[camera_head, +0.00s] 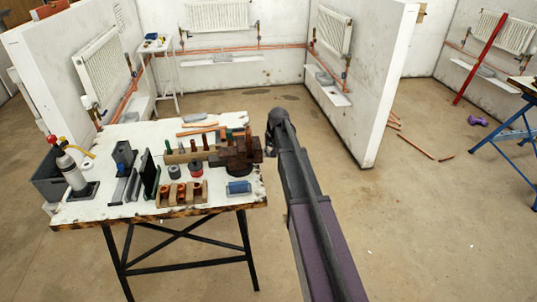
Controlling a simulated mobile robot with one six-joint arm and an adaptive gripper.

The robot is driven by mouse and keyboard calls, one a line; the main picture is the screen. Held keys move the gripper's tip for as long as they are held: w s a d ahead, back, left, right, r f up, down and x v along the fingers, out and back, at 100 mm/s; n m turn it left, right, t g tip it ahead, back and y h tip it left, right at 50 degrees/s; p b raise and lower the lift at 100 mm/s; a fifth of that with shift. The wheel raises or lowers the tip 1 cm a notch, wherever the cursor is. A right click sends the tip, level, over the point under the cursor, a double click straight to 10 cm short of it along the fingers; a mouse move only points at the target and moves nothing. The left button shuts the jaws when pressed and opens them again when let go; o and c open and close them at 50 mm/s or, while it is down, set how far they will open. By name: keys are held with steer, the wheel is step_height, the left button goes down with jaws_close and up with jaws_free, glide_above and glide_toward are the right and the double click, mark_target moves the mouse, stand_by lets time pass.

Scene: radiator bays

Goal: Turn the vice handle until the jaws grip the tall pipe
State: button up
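The rust-brown vice (238,154) stands at the right end of the white workbench (118,209). Its handle and jaw gap are too small to make out. A short upright piece rises at the vice, but I cannot tell whether it is the tall pipe or whether the jaws touch it. My arm reaches in from the bottom right, and its dark end is just right of the vice. My gripper (270,146) seems to point down there, close to the vice's right side. Its fingers are too small and dark to read, and contact with the handle cannot be told.
The bench also holds a wooden fitting block (182,197), a gas torch bottle (70,172), a dark bin (48,180) and a blue box (239,187). A white partition (372,90) stands behind my arm. Pipes lie on the floor at right, by a blue trestle (505,140).

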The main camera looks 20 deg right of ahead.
steer(key=shift+o, duration=0.8)
steer(key=shift+s+r, duration=0.1)
steer(key=shift+a, duration=0.1)
steer(key=shift+c, duration=0.2)
steer(key=shift+r, duration=0.1)
jaws_close()
steer(key=p+v, duration=0.2)
steer(key=shift+w+a+r+p, duration=0.15)
steer(key=shift+w+p, duration=0.15)
steer(key=shift+p, duration=0.1)
steer(key=shift+s+a+r+p, duration=0.1)
steer(key=shift+s+r+p, duration=0.05)
steer(key=shift+r+p, duration=0.25)
steer(key=shift+s+a+r+p, duration=0.15)
steer(key=shift+r+p, duration=0.15)
steer(key=shift+r, duration=0.2)
steer(key=shift+w+d, duration=0.15)
steer(key=shift+d, duration=0.05)
steer(key=shift+r, duration=0.15)
